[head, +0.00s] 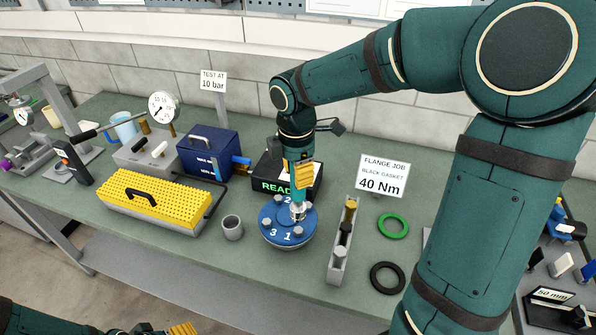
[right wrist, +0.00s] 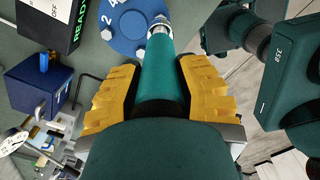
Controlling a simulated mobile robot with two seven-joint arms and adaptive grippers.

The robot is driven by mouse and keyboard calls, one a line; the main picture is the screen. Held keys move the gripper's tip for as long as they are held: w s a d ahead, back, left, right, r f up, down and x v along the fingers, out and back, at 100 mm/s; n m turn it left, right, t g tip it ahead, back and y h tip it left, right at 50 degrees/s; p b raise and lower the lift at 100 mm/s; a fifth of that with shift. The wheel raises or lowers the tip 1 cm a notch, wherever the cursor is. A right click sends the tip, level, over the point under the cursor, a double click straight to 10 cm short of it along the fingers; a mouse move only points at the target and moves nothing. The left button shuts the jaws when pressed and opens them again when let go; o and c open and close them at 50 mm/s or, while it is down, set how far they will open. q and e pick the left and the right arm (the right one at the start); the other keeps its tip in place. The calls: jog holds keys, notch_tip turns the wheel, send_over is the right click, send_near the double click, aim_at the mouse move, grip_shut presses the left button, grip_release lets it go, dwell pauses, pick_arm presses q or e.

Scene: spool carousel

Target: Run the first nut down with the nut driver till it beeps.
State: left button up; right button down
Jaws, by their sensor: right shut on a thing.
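My right gripper (head: 299,174) points down over the round blue flange (head: 273,241). Its yellow fingers (right wrist: 160,95) are shut on the teal nut driver (right wrist: 164,75). The driver's silver socket (head: 298,211) is at the flange's upper right part, over a nut position; I cannot tell whether it is seated on a nut. The number beside the socket is hidden. My left gripper (head: 183,328) is at the bottom left edge, mostly cut off, away from the flange.
A black box with a green "READY" display (head: 277,186) stands behind the flange. A grey cup (head: 232,228) is left of it, a narrow grey tray (head: 335,264) right. Green (head: 393,226) and black (head: 387,278) rings lie farther right. A sign (head: 384,176) reads 40 Nm.

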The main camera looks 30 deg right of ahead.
jog(key=shift+f+b, duration=1.85)
jog(key=shift+f, duration=0.9)
